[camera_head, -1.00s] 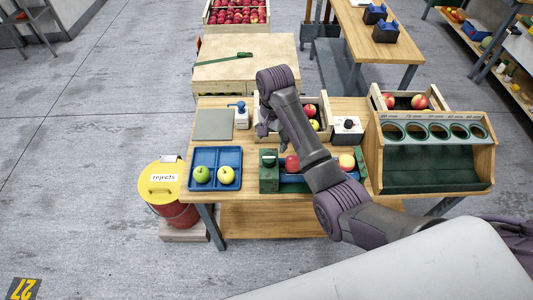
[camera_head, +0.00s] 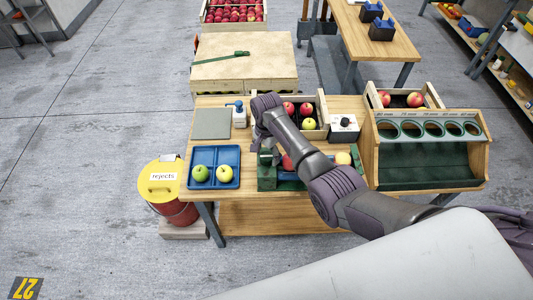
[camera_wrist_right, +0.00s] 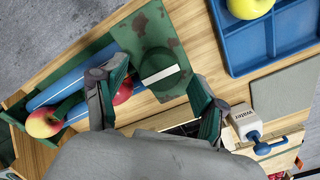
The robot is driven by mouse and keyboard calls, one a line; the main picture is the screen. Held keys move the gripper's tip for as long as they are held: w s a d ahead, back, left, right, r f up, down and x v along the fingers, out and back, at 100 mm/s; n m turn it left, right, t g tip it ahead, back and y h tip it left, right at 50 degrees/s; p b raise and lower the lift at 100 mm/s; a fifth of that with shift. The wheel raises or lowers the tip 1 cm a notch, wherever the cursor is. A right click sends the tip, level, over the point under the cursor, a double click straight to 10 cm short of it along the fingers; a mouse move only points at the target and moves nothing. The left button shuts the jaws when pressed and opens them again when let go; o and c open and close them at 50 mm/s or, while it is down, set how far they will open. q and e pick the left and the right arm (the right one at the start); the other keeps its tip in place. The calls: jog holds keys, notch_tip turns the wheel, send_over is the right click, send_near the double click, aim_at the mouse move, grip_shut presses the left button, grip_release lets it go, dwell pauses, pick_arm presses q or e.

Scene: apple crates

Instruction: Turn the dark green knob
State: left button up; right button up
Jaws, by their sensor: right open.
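The dark green knob (camera_wrist_right: 157,68) is round with a white line across it, on the worn green plate (camera_wrist_right: 152,28) of the roller unit. In the wrist view it lies between and just beyond the fingertips of my right gripper (camera_wrist_right: 157,76). That gripper is open and empty, pointing down over the knob, apparently not touching it. In the head view my right gripper (camera_head: 265,151) hangs over the left end of the green unit (camera_head: 285,185) and largely hides the knob. My left gripper is not in view.
Red-yellow apples (camera_wrist_right: 44,122) rest on the unit's blue rollers. A blue tray (camera_head: 215,154) with two apples stands left. A water bottle (camera_wrist_right: 247,125), grey mat (camera_head: 212,123) and crate of apples (camera_head: 321,105) are close behind. A black-knobbed box (camera_head: 344,127) stands right.

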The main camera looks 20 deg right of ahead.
jog(key=shift+f, duration=0.35)
jog(key=c, duration=1.2)
jog(key=shift+o, duration=0.2)
jog(key=shift+n, duration=0.3)
